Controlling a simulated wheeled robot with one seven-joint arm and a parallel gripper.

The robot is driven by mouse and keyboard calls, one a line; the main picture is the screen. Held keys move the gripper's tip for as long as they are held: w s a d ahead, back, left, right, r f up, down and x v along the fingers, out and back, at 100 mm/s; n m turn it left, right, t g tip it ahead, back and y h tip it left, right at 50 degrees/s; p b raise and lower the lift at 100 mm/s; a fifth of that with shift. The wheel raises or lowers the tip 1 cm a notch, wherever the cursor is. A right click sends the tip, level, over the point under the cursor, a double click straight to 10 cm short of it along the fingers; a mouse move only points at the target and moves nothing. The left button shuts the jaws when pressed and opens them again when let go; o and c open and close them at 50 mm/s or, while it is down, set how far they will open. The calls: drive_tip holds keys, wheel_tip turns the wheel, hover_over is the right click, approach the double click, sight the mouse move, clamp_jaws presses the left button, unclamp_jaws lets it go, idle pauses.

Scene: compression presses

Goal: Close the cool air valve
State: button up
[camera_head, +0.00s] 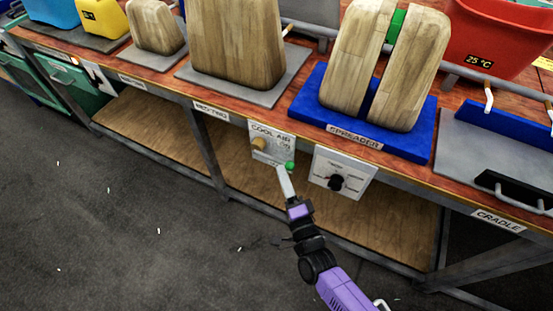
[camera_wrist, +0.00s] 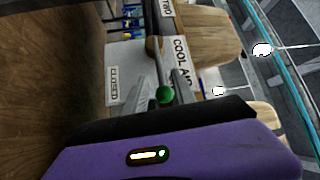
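The white cool air panel (camera_head: 285,152) hangs under the front edge of the bench, with a brass-coloured valve body (camera_head: 259,144) on it. The green ball (camera_head: 290,164) at the end of the valve's lever is near the panel's lower right corner. In the wrist view the green ball (camera_wrist: 166,95) lies between my two grey fingers, with its thin rod behind it. My gripper (camera_wrist: 162,92) looks open, one finger on each side with gaps; contact cannot be told. In the head view my gripper (camera_head: 284,180) is just below the ball. A "CLOSED" label (camera_wrist: 113,85) shows on the panel.
A white panel with a black knob (camera_head: 337,182) hangs just right. Above, the bench holds the blue spreader (camera_head: 310,105) with wooden blocks and a grey plate (camera_head: 285,93) with another. A lower wooden shelf (camera_head: 350,230) lies beneath.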

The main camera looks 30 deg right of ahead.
sight(277, 161)
drive_tip(key=w, duration=0.5)
drive_tip(key=shift+w+d+r, duration=0.3)
drive_tip(key=shift+w+r, duration=0.05)
drive_tip(key=shift+r, duration=0.05)
drive_tip(key=shift+c, duration=0.2)
clamp_jaws()
idle(0.9)
